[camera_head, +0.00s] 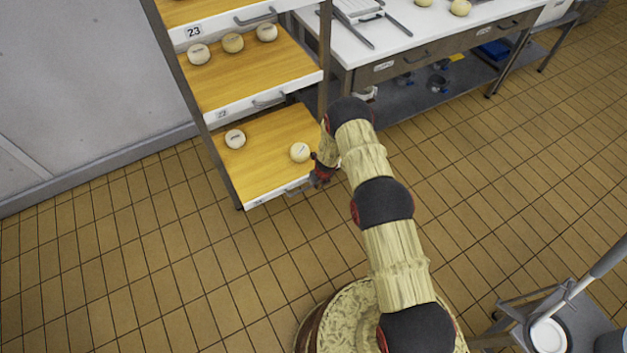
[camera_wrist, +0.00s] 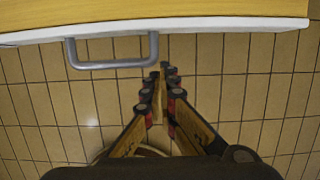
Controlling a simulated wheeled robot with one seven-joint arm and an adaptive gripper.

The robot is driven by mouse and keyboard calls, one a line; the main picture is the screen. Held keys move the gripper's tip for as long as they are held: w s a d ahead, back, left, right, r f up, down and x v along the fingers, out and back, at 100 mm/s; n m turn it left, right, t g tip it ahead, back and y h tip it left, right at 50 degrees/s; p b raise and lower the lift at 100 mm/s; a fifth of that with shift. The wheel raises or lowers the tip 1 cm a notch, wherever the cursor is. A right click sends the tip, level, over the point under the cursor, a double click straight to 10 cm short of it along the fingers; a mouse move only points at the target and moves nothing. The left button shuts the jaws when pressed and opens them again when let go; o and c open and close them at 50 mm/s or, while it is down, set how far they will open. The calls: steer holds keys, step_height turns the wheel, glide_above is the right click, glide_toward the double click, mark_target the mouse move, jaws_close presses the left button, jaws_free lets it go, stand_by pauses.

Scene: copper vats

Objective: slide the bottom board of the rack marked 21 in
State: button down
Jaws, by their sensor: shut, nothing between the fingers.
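The bottom board (camera_head: 255,172) of the rack is a wooden shelf with a white front and a grey handle (camera_head: 298,188). It sticks out from the rack and carries two pale round cheeses (camera_head: 300,152). Its front label is too small to read. My gripper (camera_head: 314,180) is at the right end of the board's front, by the handle. In the wrist view the fingers (camera_wrist: 164,75) are shut and empty, just right of the handle (camera_wrist: 112,64) and short of the white front edge (camera_wrist: 215,24). I cannot tell whether they touch anything.
Above are a middle board (camera_head: 245,80) with several cheeses and a board marked 23. A work table (camera_head: 420,55) with trays stands to the right. A cart (camera_head: 560,315) is at lower right. The tiled floor (camera_head: 130,270) in front is clear.

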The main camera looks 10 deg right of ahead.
steer(key=shift+w+a+r, duration=0.1)
steer(key=shift+w+a, duration=0.15)
steer(key=shift+w, duration=0.55)
steer(key=shift+w+a+r, duration=0.1)
steer(key=shift+w+a, duration=0.1)
steer(key=shift+w, duration=0.6)
